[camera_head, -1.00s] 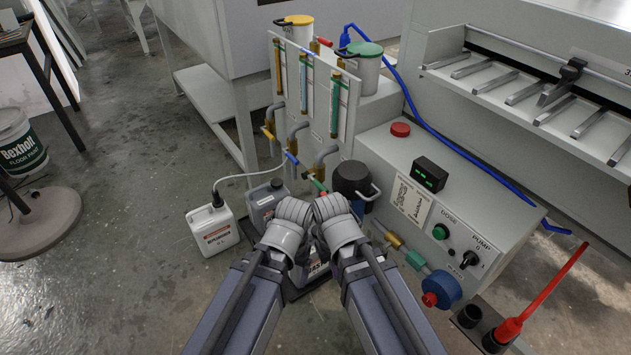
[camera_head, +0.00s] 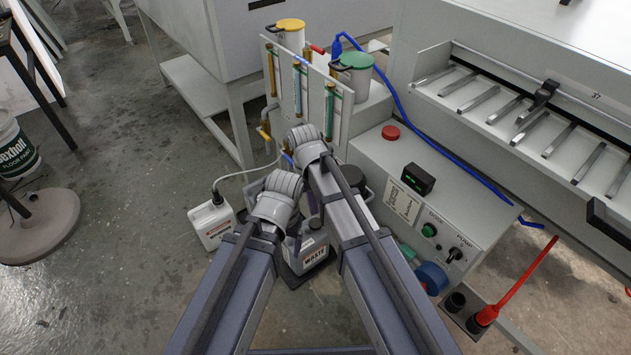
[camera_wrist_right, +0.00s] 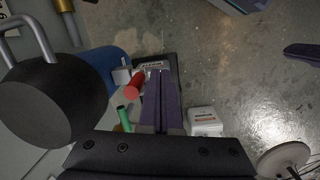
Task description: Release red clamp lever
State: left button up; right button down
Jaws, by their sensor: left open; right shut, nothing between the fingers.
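A red cylindrical handle, which looks like the red clamp lever (camera_wrist_right: 135,84), shows in the right wrist view just left of my right gripper's fingers. A green handle (camera_wrist_right: 121,115) is close below it. My right gripper (camera_wrist_right: 160,75) is shut and empty, its fingers pointing up in that view; whether it touches the red handle I cannot tell. In the head view the right gripper (camera_head: 303,140) is in front of the valve panel and hides the lower valves.
A waste jug (camera_head: 313,258) stands below my arms, with a white jug (camera_head: 212,224) to the left. A black pot with a handle (camera_wrist_right: 52,105) fills the left of the wrist view. The control box (camera_head: 410,215) stands to the right.

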pick_arm(q)
notch_tip(320, 180, up, 10)
jog(key=d+p, duration=0.2)
jog(key=p, duration=0.7)
jog(key=shift+s+r, duration=0.2)
jog(key=shift+s, duration=0.2)
pick_arm(e)
jog(key=w+a+r+g, duration=0.1)
jog(key=w+r, duration=0.9)
jog(key=shift+a+r, duration=0.15)
jog(key=shift+r, duration=0.25)
pick_arm(q)
jog(key=shift+f, duration=0.15)
pick_arm(e)
jog(key=shift+f, duration=0.2)
pick_arm(q)
notch_tip(320, 180, down, 9)
jog(key=b, duration=0.9)
jog(key=shift+f, duration=0.2)
pick_arm(e)
jog(key=s+d+f, duration=0.2)
jog(key=s+f, duration=0.3)
jog(key=f, duration=0.4)
jog(key=shift+s+d+f, duration=0.2)
jog(key=shift+s+d, duration=0.1)
jog(key=shift+s, duration=0.05)
